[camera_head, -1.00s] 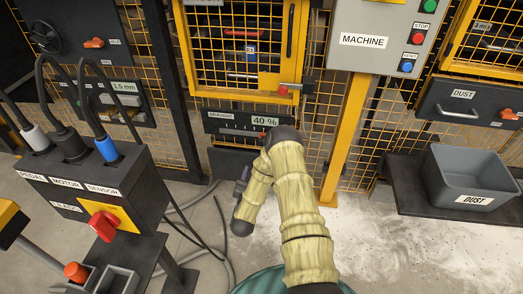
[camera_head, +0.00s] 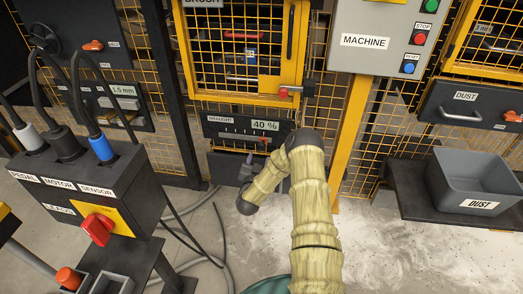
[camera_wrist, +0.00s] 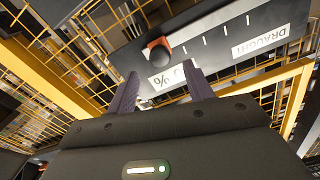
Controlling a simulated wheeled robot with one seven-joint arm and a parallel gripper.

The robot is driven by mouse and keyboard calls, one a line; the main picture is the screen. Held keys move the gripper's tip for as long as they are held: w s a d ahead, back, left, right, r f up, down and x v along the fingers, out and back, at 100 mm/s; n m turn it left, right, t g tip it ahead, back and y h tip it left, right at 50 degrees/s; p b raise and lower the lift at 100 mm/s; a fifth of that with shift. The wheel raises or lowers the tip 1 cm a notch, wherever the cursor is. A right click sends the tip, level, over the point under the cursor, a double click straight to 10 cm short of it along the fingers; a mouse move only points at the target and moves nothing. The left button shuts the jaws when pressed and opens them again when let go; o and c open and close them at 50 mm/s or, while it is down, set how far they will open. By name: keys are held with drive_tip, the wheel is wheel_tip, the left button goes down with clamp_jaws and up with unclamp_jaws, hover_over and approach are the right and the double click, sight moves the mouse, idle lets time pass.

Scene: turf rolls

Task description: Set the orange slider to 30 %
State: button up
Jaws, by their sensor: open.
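The DRAUGHT panel (camera_head: 226,134) is a dark plate below the yellow mesh door, with a display (camera_head: 264,125) reading 40 %. In the wrist view the orange slider (camera_wrist: 152,42) with its dark round knob (camera_wrist: 160,56) sits on the tick-marked panel (camera_wrist: 218,34), which appears upside down. In the head view only a small orange bit of the slider (camera_head: 264,140) shows. My gripper (camera_wrist: 160,75) is open and empty, its fingers pointing at the panel with the display between them. It looks apart from the knob. In the head view my gripper (camera_head: 246,164) is partly hidden by my arm.
A yellow post (camera_head: 352,140) stands right of the panel, under the grey MACHINE box (camera_head: 364,60). The yellow door frame (camera_head: 240,102) is just above the panel. A dark plug box (camera_head: 85,190) stands at left, a grey DUST bin (camera_head: 475,180) at right.

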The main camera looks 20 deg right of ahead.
sight(261, 149)
drive_tip(key=b+x, duration=0.2)
drive_tip(key=x, duration=0.5)
drive_tip(key=shift+f, duration=0.1)
drive_tip(key=shift+w+d, duration=0.25)
drive_tip(key=shift+w, duration=0.1)
drive_tip(key=shift+c, duration=0.4)
clamp_jaws()
